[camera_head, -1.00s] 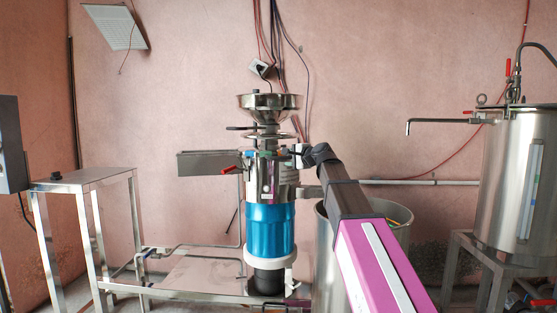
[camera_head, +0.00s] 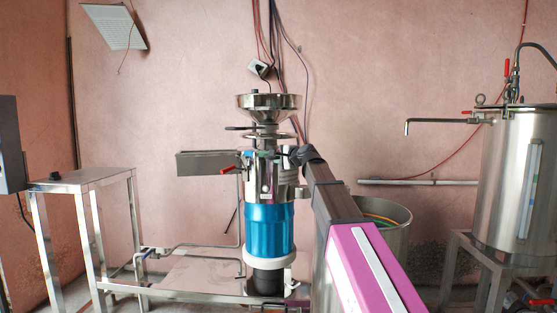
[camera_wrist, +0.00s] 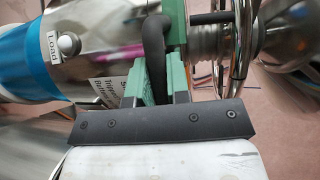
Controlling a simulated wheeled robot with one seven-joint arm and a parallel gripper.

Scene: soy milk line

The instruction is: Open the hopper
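The steel hopper (camera_head: 268,102), a wide funnel, sits on top of the upright grinder with a blue body (camera_head: 267,230). My gripper (camera_wrist: 158,75) has green fingers and reaches the grinder's upper right side, below the hopper. A thick black curved handle (camera_wrist: 153,45) lies between the fingers with almost no gap, so they look closed on it. In the wrist view the machine lies sideways, with a steel funnel part (camera_wrist: 288,30) at the right and a "Load" label (camera_wrist: 52,45) at the left. The fingertips are hard to see in the head view.
A red-handled lever (camera_head: 229,170) and a steel trough (camera_head: 207,163) stick out left of the grinder. A steel bin (camera_head: 385,225) stands behind my arm.

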